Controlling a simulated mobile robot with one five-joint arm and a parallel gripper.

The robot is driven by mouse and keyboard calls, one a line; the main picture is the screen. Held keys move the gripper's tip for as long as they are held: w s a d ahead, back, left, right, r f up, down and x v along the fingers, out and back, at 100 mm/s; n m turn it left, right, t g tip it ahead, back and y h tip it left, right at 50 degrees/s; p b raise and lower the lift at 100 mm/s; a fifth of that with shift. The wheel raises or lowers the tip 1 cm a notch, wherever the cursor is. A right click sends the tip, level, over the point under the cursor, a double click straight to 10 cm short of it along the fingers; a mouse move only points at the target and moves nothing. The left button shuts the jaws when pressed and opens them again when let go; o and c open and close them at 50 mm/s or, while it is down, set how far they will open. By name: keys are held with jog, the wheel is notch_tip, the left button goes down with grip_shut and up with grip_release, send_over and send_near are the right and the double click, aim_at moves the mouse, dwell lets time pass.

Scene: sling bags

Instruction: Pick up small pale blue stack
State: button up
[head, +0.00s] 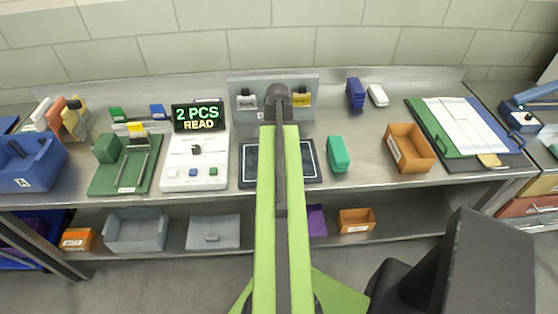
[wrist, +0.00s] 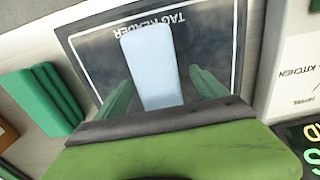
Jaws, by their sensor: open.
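The small pale blue stack (wrist: 150,65) lies on the dark tag reader pad (wrist: 85,50) in the wrist view. My gripper (wrist: 161,80) is open, with one green finger on each side of the stack. The stack's near end reaches between the fingers, with gaps visible on both sides. I cannot tell how far the fingertips are above the pad. In the head view the pad (head: 248,165) shows on both sides of my arm, which hides the stack and my gripper.
A green stack (head: 338,154) stands right of the pad, with an orange bin (head: 410,148) beyond it. A white console (head: 195,160) and a display (head: 198,116) reading "2 PCS READ" stand to the left. Blue and white stacks (head: 355,93) (head: 378,95) sit at the back.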

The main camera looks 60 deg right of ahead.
jog(key=c, duration=1.6)
